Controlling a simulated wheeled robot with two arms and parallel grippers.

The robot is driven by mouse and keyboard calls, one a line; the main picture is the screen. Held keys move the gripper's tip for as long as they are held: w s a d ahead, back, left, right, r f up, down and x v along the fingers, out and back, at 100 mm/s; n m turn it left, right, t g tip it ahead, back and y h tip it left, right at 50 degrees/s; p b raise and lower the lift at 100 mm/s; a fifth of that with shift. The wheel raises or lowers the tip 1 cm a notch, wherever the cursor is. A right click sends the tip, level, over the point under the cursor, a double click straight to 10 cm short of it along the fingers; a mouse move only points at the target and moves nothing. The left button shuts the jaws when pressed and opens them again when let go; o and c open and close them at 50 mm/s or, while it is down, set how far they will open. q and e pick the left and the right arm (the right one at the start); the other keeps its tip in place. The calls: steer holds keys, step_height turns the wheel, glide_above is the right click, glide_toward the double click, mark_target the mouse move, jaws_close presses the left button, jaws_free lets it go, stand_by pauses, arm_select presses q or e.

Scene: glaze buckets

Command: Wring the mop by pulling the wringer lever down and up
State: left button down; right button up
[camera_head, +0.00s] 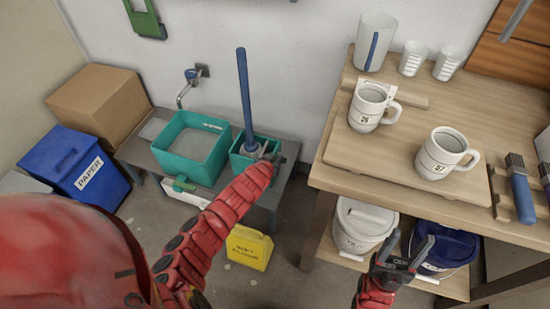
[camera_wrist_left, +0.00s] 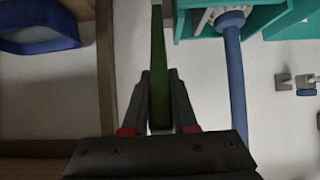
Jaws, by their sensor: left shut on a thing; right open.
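The mop's blue handle (camera_head: 244,95) stands nearly upright in the smaller teal wringer bucket (camera_head: 238,163) on a low grey bench. Its pale head sits in the bucket opening. The left wrist view shows the handle (camera_wrist_left: 236,95) and pale mop strands (camera_wrist_left: 207,20) at the teal rim. My left gripper (camera_head: 274,158) is beside the bucket's right side. In the left wrist view its fingers (camera_wrist_left: 160,78) are shut on a long green bar, the wringer lever (camera_wrist_left: 157,50). The head view mostly hides the lever behind the gripper. My right gripper (camera_head: 406,250) is open and empty, in front of the shelf buckets.
A wider teal basin (camera_head: 188,180) stands left of the wringer, below a wall tap (camera_head: 190,85). A yellow sign (camera_head: 250,247) stands on the floor in front of the bench. The wooden table (camera_head: 450,105) at right holds mugs and brushes. Lidded buckets (camera_head: 362,222) sit below it.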

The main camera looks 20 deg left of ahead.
arm_select(q)
steer(key=shift+s+f, duration=0.8)
steer(key=shift+s, duration=0.2)
steer(key=shift+s+f, duration=0.75)
steer(key=shift+s, duration=0.2)
steer(key=shift+f, duration=0.1)
steer(key=shift+w+a+r+p, duration=0.1)
steer(key=shift+w+r+p, duration=0.25)
steer(key=shift+r, duration=0.2)
jaws_free()
steer(key=shift+w, duration=0.15)
steer(key=shift+r, duration=0.15)
